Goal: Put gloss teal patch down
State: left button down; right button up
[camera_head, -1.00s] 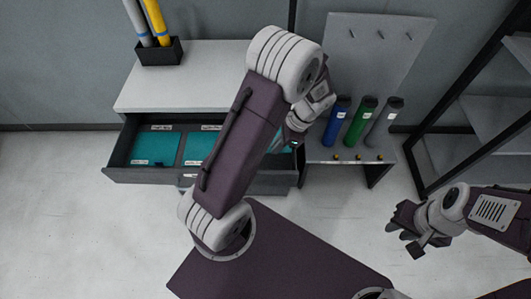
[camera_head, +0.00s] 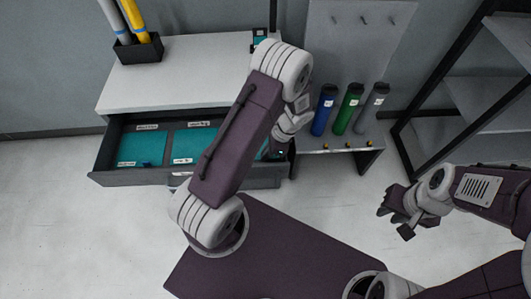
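The open drawer (camera_head: 130,178) holds flat teal patches side by side, with small white labels. One teal patch (camera_head: 142,148) lies in the left compartment and another teal patch (camera_head: 186,146) in the middle. My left arm covers the right part, where only a sliver of teal shows. The label text is too small to read, so I cannot tell which patch is gloss. My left gripper (camera_head: 277,150) is at the drawer's right end, mostly hidden behind my arm; its fingers and any hold are unclear. My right gripper (camera_head: 394,217) is open and empty, over the floor at right.
The white cabinet top (camera_head: 185,75) carries a black holder (camera_head: 139,48) with grey and yellow rolls, and a small teal item (camera_head: 260,37) at its back right. Blue (camera_head: 324,110), green (camera_head: 347,110) and grey (camera_head: 371,110) tubes stand on a low stand. A dark shelf rack is at right.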

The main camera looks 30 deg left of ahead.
pick_arm(q)
jog(key=shift+s+f, duration=0.1)
jog(key=shift+f, duration=0.05)
jog(key=c, duration=1.6)
grip_release()
jog(key=v, duration=1.2)
jog(key=s+r+n+t+h, duration=0.1)
jog(key=s+n, duration=0.2)
jog(key=n, duration=0.1)
jog(key=s+r+n+t+h, duration=0.1)
jog(key=s+r+n, duration=0.1)
jog(key=s+n, duration=0.2)
jog(key=s+d+r+n+t+h, duration=0.1)
jog(key=s+n+h, duration=0.1)
jog(key=s+n, duration=0.1)
jog(key=shift+s+r+n+t+p, duration=0.15)
jog(key=shift+s+n+t+p, duration=0.15)
jog(key=shift+n, duration=0.3)
